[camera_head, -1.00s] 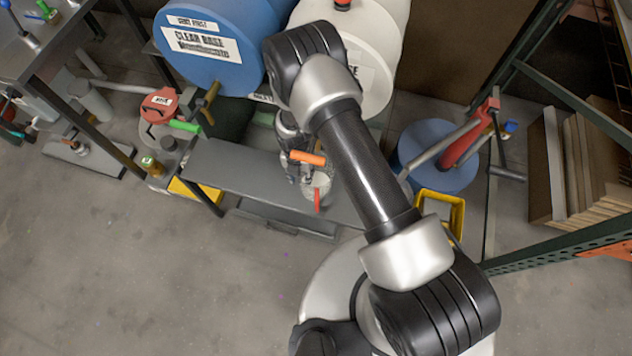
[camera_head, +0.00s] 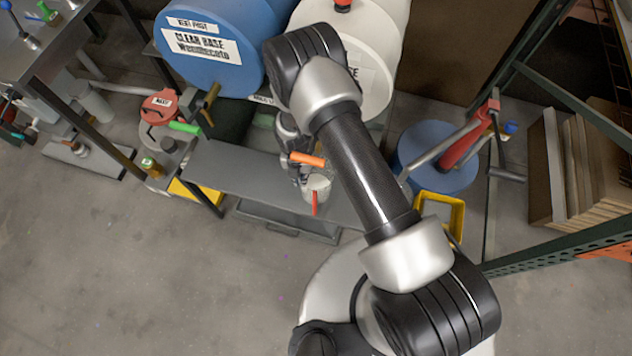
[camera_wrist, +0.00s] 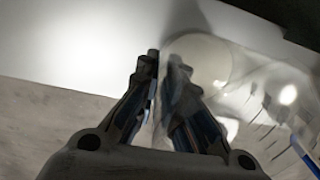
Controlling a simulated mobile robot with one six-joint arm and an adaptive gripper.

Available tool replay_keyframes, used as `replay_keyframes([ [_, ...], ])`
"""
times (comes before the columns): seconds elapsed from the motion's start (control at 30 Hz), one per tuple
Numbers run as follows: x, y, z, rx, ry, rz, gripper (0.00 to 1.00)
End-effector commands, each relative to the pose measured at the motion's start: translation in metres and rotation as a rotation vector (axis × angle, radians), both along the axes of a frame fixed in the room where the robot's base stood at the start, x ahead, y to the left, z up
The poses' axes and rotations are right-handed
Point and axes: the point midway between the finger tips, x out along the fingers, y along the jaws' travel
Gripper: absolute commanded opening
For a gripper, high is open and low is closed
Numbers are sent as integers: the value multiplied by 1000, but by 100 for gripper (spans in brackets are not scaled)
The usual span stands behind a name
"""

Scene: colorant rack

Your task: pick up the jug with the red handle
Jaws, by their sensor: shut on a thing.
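The jug (camera_head: 317,186) is pale and translucent, with a red handle (camera_head: 314,203) on its near side. It is at the grey shelf below the white drum in the head view. My gripper (camera_head: 299,177) is at its left side, partly hidden by my arm and an orange handle. In the wrist view my gripper (camera_wrist: 163,62) has its fingers close together with a thin gap, shut at the jug (camera_wrist: 265,100), which fills the right side with its graduation marks. The exact place of the grip on the jug is hard to see.
An orange handle (camera_head: 307,159) is just above the jug. A blue drum (camera_head: 215,45) and a white drum (camera_head: 372,50) stand behind. A green handle (camera_head: 185,128) and a red-lidded can (camera_head: 160,104) are to the left. Open floor (camera_head: 150,270) lies in front.

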Motion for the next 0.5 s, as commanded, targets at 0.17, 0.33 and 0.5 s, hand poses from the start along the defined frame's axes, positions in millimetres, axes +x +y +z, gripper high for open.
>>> replay_keyframes([
  [0.17,1,0,0,1,-1,0,0],
  [0.33,1,0,1,1,-1,0,0],
  [0.5,1,0,3,1,-1,0,0],
])
